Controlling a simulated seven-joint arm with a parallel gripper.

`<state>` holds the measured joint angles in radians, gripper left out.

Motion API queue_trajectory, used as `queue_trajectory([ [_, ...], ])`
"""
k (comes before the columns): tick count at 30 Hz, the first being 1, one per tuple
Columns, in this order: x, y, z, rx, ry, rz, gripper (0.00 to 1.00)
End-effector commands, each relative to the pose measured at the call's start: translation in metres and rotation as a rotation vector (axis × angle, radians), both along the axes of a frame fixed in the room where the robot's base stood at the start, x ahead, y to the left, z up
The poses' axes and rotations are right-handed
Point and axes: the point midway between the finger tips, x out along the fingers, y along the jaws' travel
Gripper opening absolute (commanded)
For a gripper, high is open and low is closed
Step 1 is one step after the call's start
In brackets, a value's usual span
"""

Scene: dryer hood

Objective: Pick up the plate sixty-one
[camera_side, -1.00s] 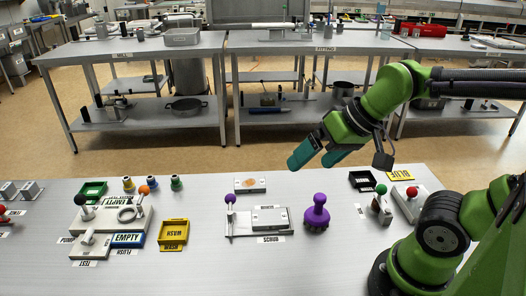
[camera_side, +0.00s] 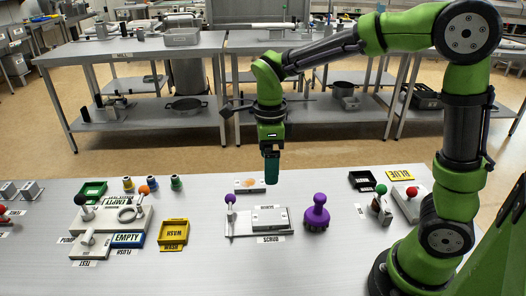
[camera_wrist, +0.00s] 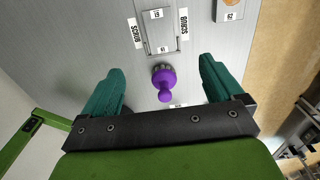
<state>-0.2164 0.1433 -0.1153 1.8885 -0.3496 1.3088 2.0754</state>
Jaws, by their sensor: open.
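A pale plate (camera_side: 268,219) lies on the scrub station (camera_side: 243,232); in the wrist view this plate (camera_wrist: 160,31) is at the top, with small number tags too small to read surely. A second pale plate (camera_side: 249,189) with an orange-brown stain lies behind the station and shows at the top right of the wrist view (camera_wrist: 229,9). I cannot tell for certain which is sixty-one. My gripper (camera_side: 271,182) is open and empty, pointing down above the table near the stained plate. Its two teal fingers (camera_wrist: 162,70) are spread wide.
A purple knobbed brush (camera_side: 317,213) stands right of the scrub station. A purple-knobbed lever (camera_side: 230,202) stands at the station's left. A yellow wash tray (camera_side: 173,234) is further left. A black tray (camera_side: 361,179) and red-knobbed box (camera_side: 411,201) are right.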

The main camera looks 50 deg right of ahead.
Motion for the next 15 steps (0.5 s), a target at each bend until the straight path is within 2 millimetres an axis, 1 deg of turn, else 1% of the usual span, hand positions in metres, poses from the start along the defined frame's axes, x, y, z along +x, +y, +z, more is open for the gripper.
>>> queue_trajectory([
  [2, -0.001, 0.0, -0.009, 0.0, 0.006, -0.013, 0.94],
  [5, -0.002, 0.0, -0.027, -0.001, 0.008, -0.014, 0.94],
  [12, -0.002, 0.0, -0.08, 0.001, 0.008, -0.011, 0.94],
  [15, -0.002, -0.001, -0.098, 0.001, 0.006, -0.012, 0.94],
])
